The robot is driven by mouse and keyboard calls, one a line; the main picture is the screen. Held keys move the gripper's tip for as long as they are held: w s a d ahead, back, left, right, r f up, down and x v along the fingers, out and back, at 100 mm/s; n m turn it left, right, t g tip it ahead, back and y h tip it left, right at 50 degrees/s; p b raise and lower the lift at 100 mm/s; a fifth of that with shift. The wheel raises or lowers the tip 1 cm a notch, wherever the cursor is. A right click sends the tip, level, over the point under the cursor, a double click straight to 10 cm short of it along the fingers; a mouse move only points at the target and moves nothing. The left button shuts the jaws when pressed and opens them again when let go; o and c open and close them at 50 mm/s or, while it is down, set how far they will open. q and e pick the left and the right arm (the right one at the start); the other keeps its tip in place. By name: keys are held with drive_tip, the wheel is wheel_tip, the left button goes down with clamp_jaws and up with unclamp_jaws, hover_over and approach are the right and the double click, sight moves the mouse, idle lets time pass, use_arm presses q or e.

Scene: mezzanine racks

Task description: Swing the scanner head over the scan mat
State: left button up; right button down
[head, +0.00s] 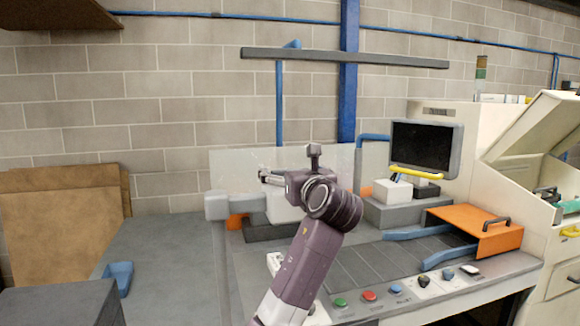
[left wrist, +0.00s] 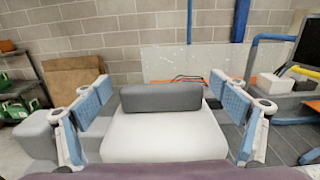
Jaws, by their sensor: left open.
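My left gripper (head: 286,178) is open at the middle of the bench in the head view. In the left wrist view its blue-padded fingers stand apart on either side of a white block with a grey bar along its far edge, which looks like the scanner head (left wrist: 165,135). No contact with the pads is clear. In the head view my gripper partly hides this white block (head: 284,212). A dark flat panelled surface (head: 370,265) lies to its right; I cannot tell whether this is the scan mat. My right gripper is not in view.
A monitor (head: 425,147), an orange box with a handle (head: 475,230) and blue curved rails (head: 448,256) stand to the right. Several coloured buttons (head: 369,295) line the front edge. A small blue tray (head: 119,277) lies left. The grey bench top (head: 175,265) between is clear.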

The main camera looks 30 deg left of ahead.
use_arm(q)
drive_tip(key=c, duration=1.7)
drive_tip(key=shift+w, duration=0.1)
